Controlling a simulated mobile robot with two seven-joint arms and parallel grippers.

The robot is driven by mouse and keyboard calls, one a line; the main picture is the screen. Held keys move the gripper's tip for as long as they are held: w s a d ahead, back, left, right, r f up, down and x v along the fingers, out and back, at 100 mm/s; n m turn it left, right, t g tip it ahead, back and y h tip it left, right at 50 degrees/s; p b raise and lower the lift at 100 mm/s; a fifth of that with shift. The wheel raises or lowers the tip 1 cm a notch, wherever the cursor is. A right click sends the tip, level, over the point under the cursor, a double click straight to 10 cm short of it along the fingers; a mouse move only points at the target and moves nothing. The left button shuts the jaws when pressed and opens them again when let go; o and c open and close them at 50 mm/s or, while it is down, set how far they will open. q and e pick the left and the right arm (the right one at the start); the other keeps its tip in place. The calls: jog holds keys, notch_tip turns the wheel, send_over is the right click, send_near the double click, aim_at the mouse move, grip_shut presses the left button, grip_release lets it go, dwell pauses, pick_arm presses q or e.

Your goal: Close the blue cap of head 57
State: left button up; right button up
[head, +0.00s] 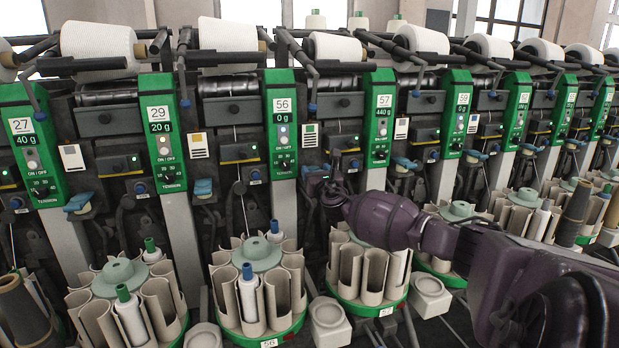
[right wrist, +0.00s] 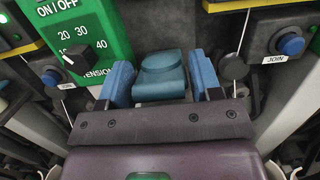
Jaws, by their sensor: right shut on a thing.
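The green panel marked 57 (head: 380,115) stands near the middle of the head view. The green panel marked 56 (head: 281,122) is to its left. My right gripper (head: 334,168) reaches in between these two panels, low down, and hides much of what lies behind it. In the right wrist view the blue cap (right wrist: 160,72) sits between the two blue fingers of my right gripper (right wrist: 164,84), which close on its sides. A green panel (right wrist: 78,42) with a tension knob is left of the cap. How far the cap is tilted cannot be told. My left gripper is out of view.
Blue join buttons (right wrist: 290,44) flank the cap area on the machine front. Below stand round magazines (head: 262,253) with bobbins such as a blue-topped one (head: 249,290). Similar winding heads continue on both sides. My right arm fills the lower right.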

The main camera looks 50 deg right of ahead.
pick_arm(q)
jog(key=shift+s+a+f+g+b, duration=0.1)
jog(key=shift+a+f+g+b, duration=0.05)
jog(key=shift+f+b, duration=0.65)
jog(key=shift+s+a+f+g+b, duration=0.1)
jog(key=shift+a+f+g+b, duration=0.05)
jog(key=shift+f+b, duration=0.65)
pick_arm(e)
jog(key=shift+f+t+h, duration=0.3)
jog(key=shift+f+t, duration=0.5)
jog(key=shift+f, duration=0.15)
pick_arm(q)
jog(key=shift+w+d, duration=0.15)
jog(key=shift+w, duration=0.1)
pick_arm(e)
jog(key=o, duration=0.9)
jog(key=shift+o, duration=0.2)
jog(key=shift+r, duration=0.1)
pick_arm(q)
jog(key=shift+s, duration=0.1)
pick_arm(e)
jog(key=shift+s, duration=0.1)
